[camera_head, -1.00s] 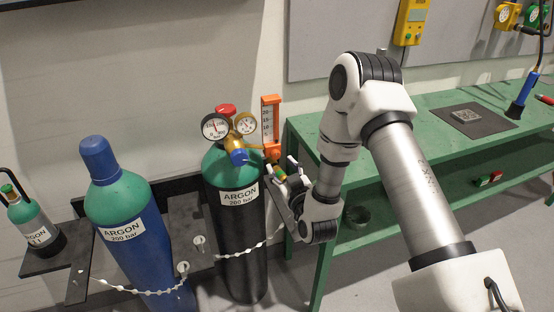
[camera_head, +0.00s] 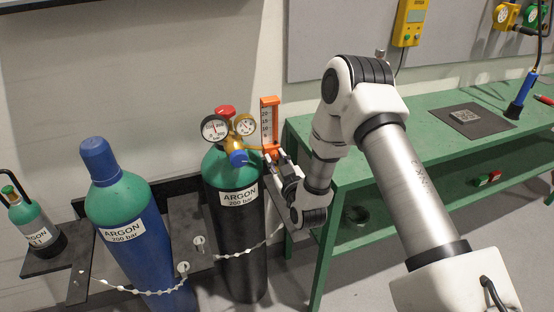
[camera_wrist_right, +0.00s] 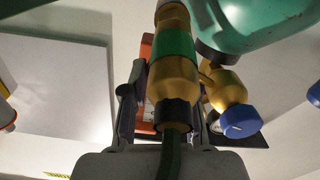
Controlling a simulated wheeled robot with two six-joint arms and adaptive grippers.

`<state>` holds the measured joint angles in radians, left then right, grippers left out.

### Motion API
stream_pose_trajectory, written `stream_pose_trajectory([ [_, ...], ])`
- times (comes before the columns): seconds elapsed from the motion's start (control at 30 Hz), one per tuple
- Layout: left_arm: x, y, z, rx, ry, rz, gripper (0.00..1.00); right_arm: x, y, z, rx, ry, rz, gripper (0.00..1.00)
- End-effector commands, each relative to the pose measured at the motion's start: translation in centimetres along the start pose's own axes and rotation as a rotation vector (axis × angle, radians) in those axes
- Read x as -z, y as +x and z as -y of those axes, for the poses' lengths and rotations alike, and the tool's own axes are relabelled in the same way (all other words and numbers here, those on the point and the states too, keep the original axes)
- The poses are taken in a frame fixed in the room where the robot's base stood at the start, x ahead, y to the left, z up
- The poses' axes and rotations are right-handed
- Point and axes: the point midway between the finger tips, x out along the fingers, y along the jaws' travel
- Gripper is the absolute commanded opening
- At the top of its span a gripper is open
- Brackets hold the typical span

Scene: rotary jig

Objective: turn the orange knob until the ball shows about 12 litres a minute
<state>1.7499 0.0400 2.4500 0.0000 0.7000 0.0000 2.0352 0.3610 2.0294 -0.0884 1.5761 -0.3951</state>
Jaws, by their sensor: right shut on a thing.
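The flowmeter, an orange frame with a pale scale tube (camera_head: 268,121), stands upright at the right of the regulator, above the black argon cylinder (camera_head: 235,220). The ball is too small to read in the head view. My right gripper (camera_head: 277,158) is at the foot of the flowmeter, shut on what seems to be the orange knob, which is mostly hidden by the fingers. In the right wrist view, orange (camera_wrist_right: 147,95) shows between the fingers, behind a brass fitting with a green band (camera_wrist_right: 174,60) and a hose. My left gripper is not in view.
The regulator has two gauges (camera_head: 215,128), a red cap (camera_head: 225,111) and a blue knob (camera_head: 238,157) close to my gripper. A blue argon cylinder (camera_head: 150,240) and a small one (camera_head: 33,228) stand left. A green bench (camera_head: 385,140) is at the right.

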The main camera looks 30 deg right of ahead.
Motion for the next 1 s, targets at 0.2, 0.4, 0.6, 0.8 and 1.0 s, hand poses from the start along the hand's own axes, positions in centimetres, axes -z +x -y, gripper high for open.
stream_pose_trajectory([
  [0.2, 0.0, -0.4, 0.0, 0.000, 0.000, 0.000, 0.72, 0.1, 0.0, 0.0, 0.000, -0.064, -0.002, 0.00],
  [0.4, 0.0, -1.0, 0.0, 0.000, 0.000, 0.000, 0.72, 0.3, 0.1, 0.0, -0.001, -0.189, -0.003, 0.00],
  [0.6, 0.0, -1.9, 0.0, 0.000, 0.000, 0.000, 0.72, 0.3, 0.0, 0.0, -0.001, -0.366, -0.001, 0.00],
  [0.8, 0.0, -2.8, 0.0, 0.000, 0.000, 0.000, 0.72, 0.3, 0.1, 0.0, -0.001, -0.556, -0.002, 0.00],
  [1.0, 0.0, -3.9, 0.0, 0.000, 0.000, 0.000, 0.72, 0.3, 0.0, 0.0, -0.001, -0.747, -0.002, 0.00],
])
